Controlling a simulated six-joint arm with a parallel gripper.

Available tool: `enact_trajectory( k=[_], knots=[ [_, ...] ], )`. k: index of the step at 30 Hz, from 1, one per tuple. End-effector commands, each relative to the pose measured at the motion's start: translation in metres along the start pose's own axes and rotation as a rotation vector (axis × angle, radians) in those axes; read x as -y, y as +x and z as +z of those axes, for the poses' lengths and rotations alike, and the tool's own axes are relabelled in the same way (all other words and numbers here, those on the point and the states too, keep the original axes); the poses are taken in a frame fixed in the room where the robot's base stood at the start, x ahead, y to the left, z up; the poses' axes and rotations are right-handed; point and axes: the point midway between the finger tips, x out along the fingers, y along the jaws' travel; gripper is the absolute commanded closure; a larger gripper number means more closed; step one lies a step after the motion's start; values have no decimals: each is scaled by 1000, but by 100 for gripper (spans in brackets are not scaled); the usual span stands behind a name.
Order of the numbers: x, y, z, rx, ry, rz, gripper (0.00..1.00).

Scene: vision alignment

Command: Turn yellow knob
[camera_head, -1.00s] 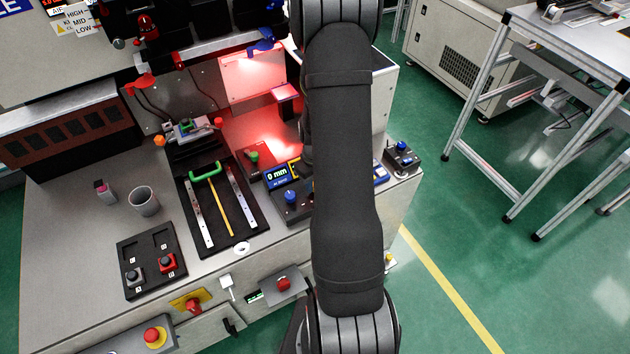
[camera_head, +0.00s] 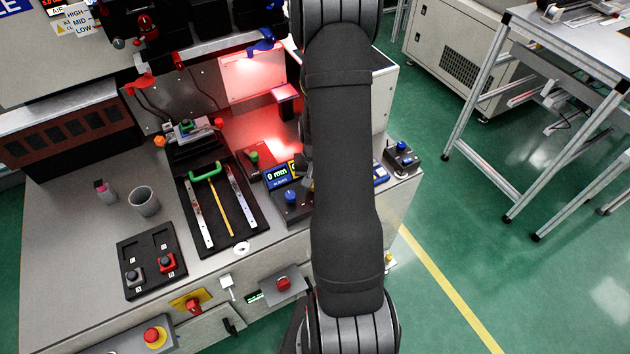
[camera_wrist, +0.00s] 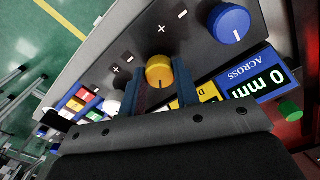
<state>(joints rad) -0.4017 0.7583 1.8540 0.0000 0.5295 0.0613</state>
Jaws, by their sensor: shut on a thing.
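The yellow knob (camera_wrist: 159,71) shows in the wrist view, on a dark panel between the two fingers of my gripper (camera_wrist: 158,88). A white mark runs down the knob's face. The fingers are shut on its sides. A plus sign is printed above the knob and a minus sign to its left. In the head view my arm hides the yellow knob, and only a small part of my gripper (camera_head: 307,184) shows at the arm's left edge.
A blue knob (camera_wrist: 229,23) sits close to the right of the yellow one; it also shows in the head view (camera_head: 291,196). The "0 mm" display (camera_wrist: 262,82) lies below the blue knob. Coloured buttons (camera_wrist: 88,98) are at the left.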

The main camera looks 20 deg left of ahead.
Motion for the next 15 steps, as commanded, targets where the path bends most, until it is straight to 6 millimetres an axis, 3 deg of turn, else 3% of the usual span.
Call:
enact_trajectory(
  k=[14,15],
  knots=[
    [0,0,0,-1,14,0,94],
    [0,0,0,-1,14,0,65]
  ],
)
